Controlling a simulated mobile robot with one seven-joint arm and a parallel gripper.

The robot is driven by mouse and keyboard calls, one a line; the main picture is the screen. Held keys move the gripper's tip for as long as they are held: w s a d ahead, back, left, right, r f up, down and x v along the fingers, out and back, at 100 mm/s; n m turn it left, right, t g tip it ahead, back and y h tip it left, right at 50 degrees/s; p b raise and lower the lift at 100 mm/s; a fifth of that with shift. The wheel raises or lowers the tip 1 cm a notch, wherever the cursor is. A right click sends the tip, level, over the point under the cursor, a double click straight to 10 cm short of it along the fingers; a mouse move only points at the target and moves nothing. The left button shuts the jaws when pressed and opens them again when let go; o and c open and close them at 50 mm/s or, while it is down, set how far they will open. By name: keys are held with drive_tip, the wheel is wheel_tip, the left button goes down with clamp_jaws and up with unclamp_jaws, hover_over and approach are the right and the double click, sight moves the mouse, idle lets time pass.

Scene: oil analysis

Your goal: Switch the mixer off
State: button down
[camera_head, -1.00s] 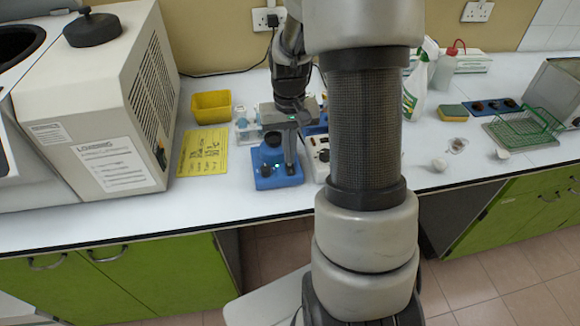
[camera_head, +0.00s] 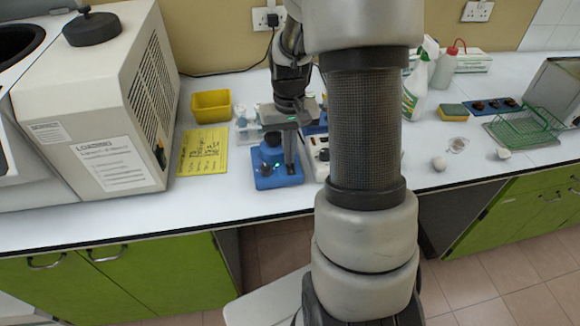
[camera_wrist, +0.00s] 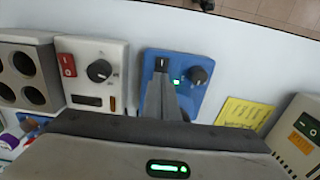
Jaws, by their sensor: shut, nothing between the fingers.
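The blue mixer (camera_head: 278,178), with a black round top, stands on the white bench near its front edge. In the wrist view the blue mixer (camera_wrist: 148,93) shows a black knob (camera_wrist: 198,75), a small lit green light (camera_wrist: 177,82) and a small dark switch (camera_wrist: 161,64). My gripper (camera_head: 289,168) is shut and empty, pointing down over the mixer's right part. In the wrist view my gripper's fingertips (camera_wrist: 163,78) are right at the dark switch and partly cover it. I cannot tell whether they touch it.
A white device (camera_wrist: 87,85) with a red switch and a dial stands close beside the mixer. A yellow sheet (camera_head: 203,152) and a yellow tub (camera_head: 211,106) lie on the other side, near a large beige machine (camera_head: 100,110). A spray bottle (camera_head: 415,90) stands further right.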

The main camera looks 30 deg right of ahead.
drive_tip(key=shift+f+b, duration=0.35)
drive_tip(key=shift+f, duration=0.2)
drive_tip(key=shift+r, duration=0.2)
wheel_tip(320, 180, up, 7)
drive_tip(key=p, duration=0.5)
drive_tip(key=shift+f, duration=0.15)
idle(0.4)
drive_tip(key=s+a+r+n+t+p, duration=0.1)
drive_tip(key=s+a+r, duration=0.25)
drive_tip(key=r, duration=0.45)
drive_tip(key=s+a+r+n+t+p, duration=0.1)
drive_tip(key=s+a+r+t, duration=0.1)
drive_tip(key=a+r, duration=0.35)
drive_tip(key=s+a+r+n+t+p, duration=0.1)
drive_tip(key=s+a+r+t, duration=0.1)
drive_tip(key=s+r, duration=0.7)
drive_tip(key=shift+s+a+r+t+p, duration=0.35)
drive_tip(key=shift+s+a, duration=0.45)
drive_tip(key=shift+s, duration=0.25)
